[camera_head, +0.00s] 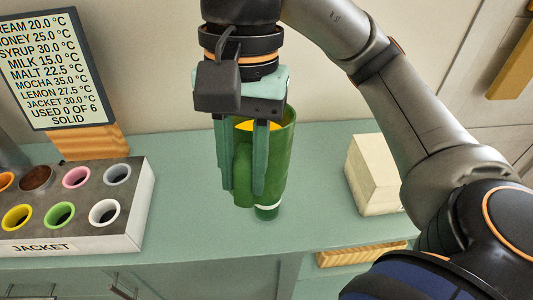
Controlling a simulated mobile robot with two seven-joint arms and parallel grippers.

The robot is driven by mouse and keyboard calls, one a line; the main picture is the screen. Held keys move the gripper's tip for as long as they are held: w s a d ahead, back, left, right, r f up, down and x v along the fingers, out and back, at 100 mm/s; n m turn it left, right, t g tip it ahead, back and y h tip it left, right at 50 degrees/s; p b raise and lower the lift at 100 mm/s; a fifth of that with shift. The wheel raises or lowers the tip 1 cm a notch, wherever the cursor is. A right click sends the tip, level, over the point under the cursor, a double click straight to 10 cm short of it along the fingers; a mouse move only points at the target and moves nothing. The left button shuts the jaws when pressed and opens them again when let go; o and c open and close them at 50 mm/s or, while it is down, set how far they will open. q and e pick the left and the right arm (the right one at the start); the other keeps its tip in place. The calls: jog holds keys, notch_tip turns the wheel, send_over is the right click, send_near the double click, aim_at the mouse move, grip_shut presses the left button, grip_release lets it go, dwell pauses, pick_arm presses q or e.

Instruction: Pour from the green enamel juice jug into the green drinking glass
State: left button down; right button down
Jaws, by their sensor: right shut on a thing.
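The green enamel juice jug (277,155) is near the middle of the view, roughly upright, with yellow-orange juice (258,126) showing inside its mouth. My right gripper (242,186) comes down from above, in front of the jug, and is shut on its handle (243,170). A small green piece with a white band (267,209) shows just under the jug's lower end. It may be the green drinking glass, mostly hidden, or the jug's own foot; I cannot tell. No other green drinking glass is visible. My left gripper is not in view.
A grey holder marked JACKET (130,217) with several coloured wells stands at the left. Behind it is a temperature sign (55,68) on a wooden stand. A cream block (372,178) stands right of the jug. The green counter (190,222) is clear between holder and jug.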

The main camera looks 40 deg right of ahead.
jog(key=shift+f, duration=0.3)
jog(key=shift+w+d, duration=0.15)
jog(key=shift+r+p, duration=1.1)
jog(key=shift+r, duration=0.4)
jog(key=shift+f, duration=0.1)
